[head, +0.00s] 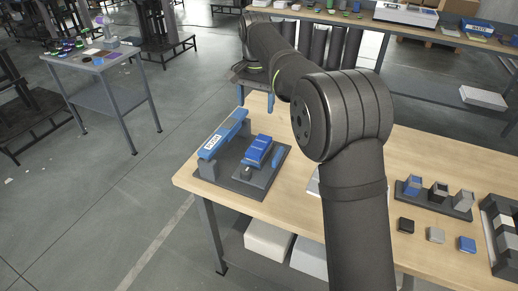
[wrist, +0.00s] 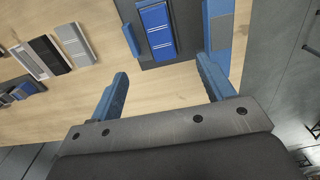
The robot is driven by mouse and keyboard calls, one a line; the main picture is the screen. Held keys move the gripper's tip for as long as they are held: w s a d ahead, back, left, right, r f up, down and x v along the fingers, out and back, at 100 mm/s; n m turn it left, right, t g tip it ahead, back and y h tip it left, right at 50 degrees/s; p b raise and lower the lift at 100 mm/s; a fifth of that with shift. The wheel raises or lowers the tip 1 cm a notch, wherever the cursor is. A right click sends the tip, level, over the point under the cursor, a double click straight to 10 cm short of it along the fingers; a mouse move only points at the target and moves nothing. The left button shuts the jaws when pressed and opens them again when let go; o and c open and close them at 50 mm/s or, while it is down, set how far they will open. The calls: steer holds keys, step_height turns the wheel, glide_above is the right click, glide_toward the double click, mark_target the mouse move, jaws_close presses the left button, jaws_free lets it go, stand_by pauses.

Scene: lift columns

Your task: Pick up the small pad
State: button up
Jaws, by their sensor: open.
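My gripper (head: 255,100) is open and empty, above the far left edge of the wooden table; its two blue fingers also show in the wrist view (wrist: 163,68). Three small square pads lie on the table at the right in the head view: a black one (head: 406,225), a grey one (head: 436,234) and a blue one (head: 467,244). I cannot tell which one is the task's small pad. All three are far from my gripper. A dark base plate (head: 222,182) holds a ribbed blue block (head: 258,151), a small blue piece (head: 278,156) and a long blue bar (head: 223,134).
A dark stand (head: 452,208) with several small blocks stands behind the pads. A dark rack (head: 508,264) stands at the right table edge. In the wrist view, grey (wrist: 75,44) and black (wrist: 50,53) blocks lie at left. My arm hides the table's middle in the head view.

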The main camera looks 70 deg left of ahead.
glide_above(258, 146)
steer(key=f, duration=1.1)
steer(key=shift+s+d+f, duration=0.1)
steer(key=shift+s+f, duration=0.15)
steer(key=shift+s, duration=0.1)
steer(key=shift+w+f, duration=0.2)
steer(key=shift+f, duration=1.15)
steer(key=shift+w+f, duration=0.2)
steer(key=shift+f, duration=1.1)
steer(key=c, duration=1.2)
steer(key=shift+c, duration=0.3)
steer(key=shift+r, duration=0.1)
steer(key=r, duration=0.4)
steer(key=shift+a, duration=0.2)
steer(key=w+d+r, duration=0.7)
steer(key=w, duration=0.2)
step_height(258, 146, up, 7)
steer(key=shift+d, duration=0.2)
